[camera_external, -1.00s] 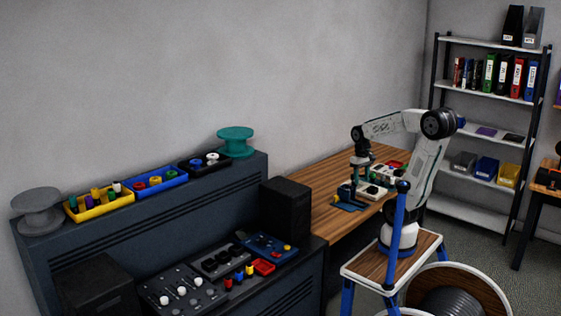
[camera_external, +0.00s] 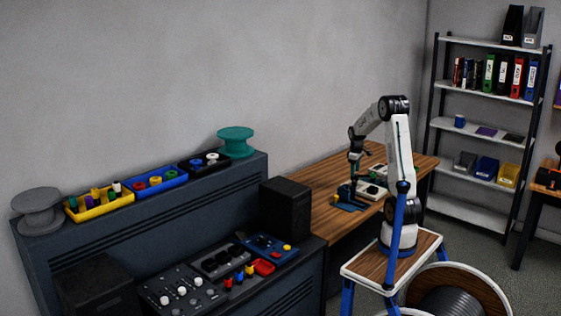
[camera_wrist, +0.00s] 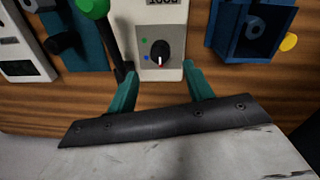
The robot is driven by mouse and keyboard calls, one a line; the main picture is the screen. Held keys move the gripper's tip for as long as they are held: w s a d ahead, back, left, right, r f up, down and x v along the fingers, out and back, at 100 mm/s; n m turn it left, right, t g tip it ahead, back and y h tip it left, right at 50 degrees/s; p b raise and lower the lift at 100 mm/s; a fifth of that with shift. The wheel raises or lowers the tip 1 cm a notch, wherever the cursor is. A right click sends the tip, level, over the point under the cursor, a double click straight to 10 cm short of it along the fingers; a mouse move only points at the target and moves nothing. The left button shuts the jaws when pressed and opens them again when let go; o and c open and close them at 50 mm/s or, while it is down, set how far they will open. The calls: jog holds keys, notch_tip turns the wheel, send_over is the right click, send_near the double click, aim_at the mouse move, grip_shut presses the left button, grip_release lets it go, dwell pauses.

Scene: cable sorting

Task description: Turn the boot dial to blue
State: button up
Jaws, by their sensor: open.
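In the wrist view a round black dial (camera_wrist: 160,52) sits on a white box (camera_wrist: 168,16) with partly cut-off lettering at the top edge. A white pointer mark with red at its tip is on the dial's lower side in the picture. Blue marks (camera_wrist: 145,58) show left of the dial. My gripper (camera_wrist: 160,70) is open, one green finger to each side of the dial's lower part, with nothing between them. I cannot tell whether the fingertips touch the box. In the external view my gripper (camera_external: 353,182) is low over the desk items; the dial is too small to tell.
In the wrist view a green-topped black part (camera_wrist: 95,8) stands close to the left finger. A blue holder (camera_wrist: 250,28) and yellow piece (camera_wrist: 289,42) are at right; a white device (camera_wrist: 22,48) is at left. The wooden desk (camera_external: 308,212) has bare room at its near left.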

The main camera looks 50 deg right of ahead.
aim_at(354, 181)
notch_tip(354, 181, down, 6)
jog(key=shift+f, duration=0.1)
jog(key=c, duration=1)
